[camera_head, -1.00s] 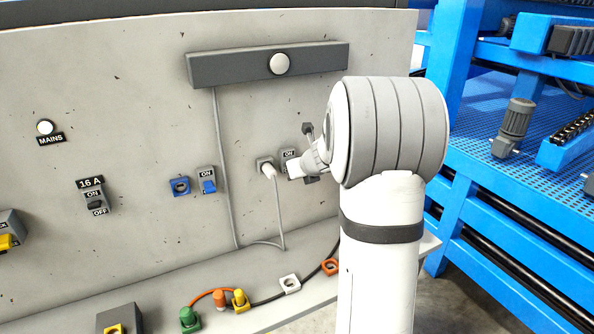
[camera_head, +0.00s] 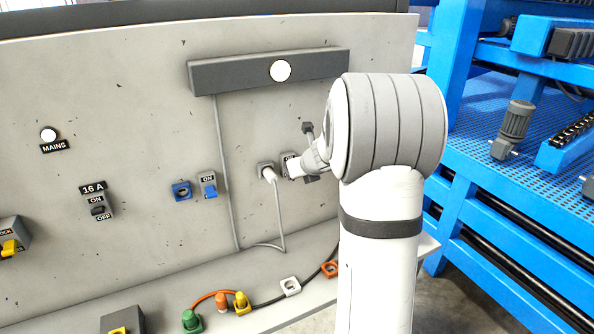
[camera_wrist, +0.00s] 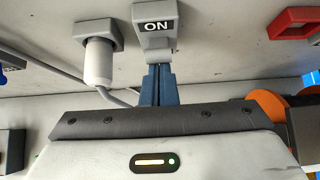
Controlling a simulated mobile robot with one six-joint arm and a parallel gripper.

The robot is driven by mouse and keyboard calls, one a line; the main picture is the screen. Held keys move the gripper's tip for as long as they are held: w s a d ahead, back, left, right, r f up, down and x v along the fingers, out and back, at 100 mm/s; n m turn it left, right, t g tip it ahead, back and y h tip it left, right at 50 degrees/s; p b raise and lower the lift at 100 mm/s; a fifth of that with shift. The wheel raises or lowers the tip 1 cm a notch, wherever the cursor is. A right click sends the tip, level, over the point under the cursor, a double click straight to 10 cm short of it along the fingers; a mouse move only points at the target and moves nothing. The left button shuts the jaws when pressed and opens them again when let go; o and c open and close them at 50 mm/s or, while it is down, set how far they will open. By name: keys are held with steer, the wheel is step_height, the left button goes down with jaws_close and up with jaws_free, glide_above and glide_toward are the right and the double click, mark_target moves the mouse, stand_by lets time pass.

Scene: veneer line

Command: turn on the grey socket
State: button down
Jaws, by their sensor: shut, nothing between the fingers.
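The grey socket (camera_head: 266,166) is on the grey panel with a white plug (camera_head: 270,175) in it; in the wrist view the socket (camera_wrist: 85,37) and plug (camera_wrist: 99,65) are at upper left. Just right of it is a grey switch (camera_wrist: 155,42) with an ON label; the head view shows only part of it beside my wrist. My gripper (camera_wrist: 158,70) is shut and empty, its blue fingers pointing at the switch's lower edge. Their tips look against or very close to it; contact is unclear. The rocker's position is hidden.
A dark bar (camera_head: 230,75) with a brightly lit round lamp (camera_head: 281,71) is above. A blue socket (camera_head: 181,191) and its switch (camera_head: 208,186) are to the left. Coloured connectors (camera_head: 240,302) are on the ledge below. A red frame (camera_wrist: 293,22) is right of the switch in the wrist view.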

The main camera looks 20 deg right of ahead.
steer(key=shift+w+r, duration=0.25)
steer(key=shift+r, duration=0.5)
steer(key=s+f+b, duration=0.3)
steer(key=s, duration=0.1)
step_height(320, 180, up, 9)
steer(key=s+p, duration=0.2)
steer(key=p, duration=0.1)
steer(key=shift+s, duration=0.25)
steer(key=s+a+f+n+g+y, duration=0.2)
steer(key=s+a+n+g, duration=0.2)
steer(key=s+a+n, duration=1.3)
steer(key=s+f+n+g+h+b, duration=0.1)
steer(key=s+f+n, duration=0.3)
steer(key=s+n, duration=0.8)
steer(key=a+n+g+h, duration=0.1)
steer(key=n, duration=0.5)
steer(key=shift+s+f+n+b, duration=0.2)
steer(key=shift+n+b, duration=0.1)
steer(key=shift+b, duration=0.1)
